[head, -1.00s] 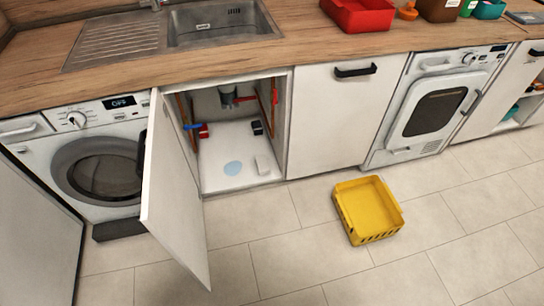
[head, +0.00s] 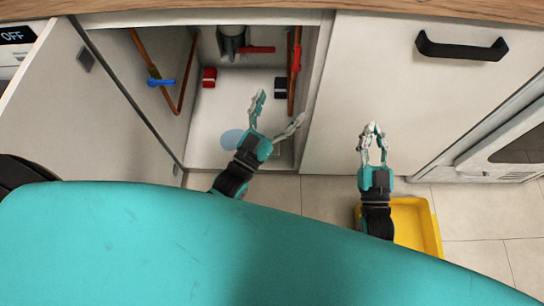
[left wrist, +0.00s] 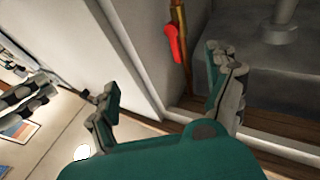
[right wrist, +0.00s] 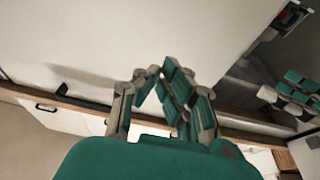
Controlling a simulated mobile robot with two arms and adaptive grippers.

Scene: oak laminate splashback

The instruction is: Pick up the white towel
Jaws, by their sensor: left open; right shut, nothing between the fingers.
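I cannot make out the white towel for certain now. A small pale item lay on the cabinet floor beside the blue puddle (head: 232,139) in the earlier head view; my left gripper now covers that area. My left gripper (head: 279,108) is open and empty at the mouth of the open sink cabinet (head: 215,105). Its spread fingers also show in the left wrist view (left wrist: 162,72). My right gripper (head: 372,127) is shut and empty in front of the closed white door (head: 385,95), right of the opening. It also shows in the right wrist view (right wrist: 157,70).
The cabinet door (head: 85,95) stands open on the left. Copper pipes with a blue valve (head: 160,82), a red valve (head: 296,58) and a drain (head: 231,42) are inside. A yellow crate (head: 420,228) sits on the tiles beneath my right arm.

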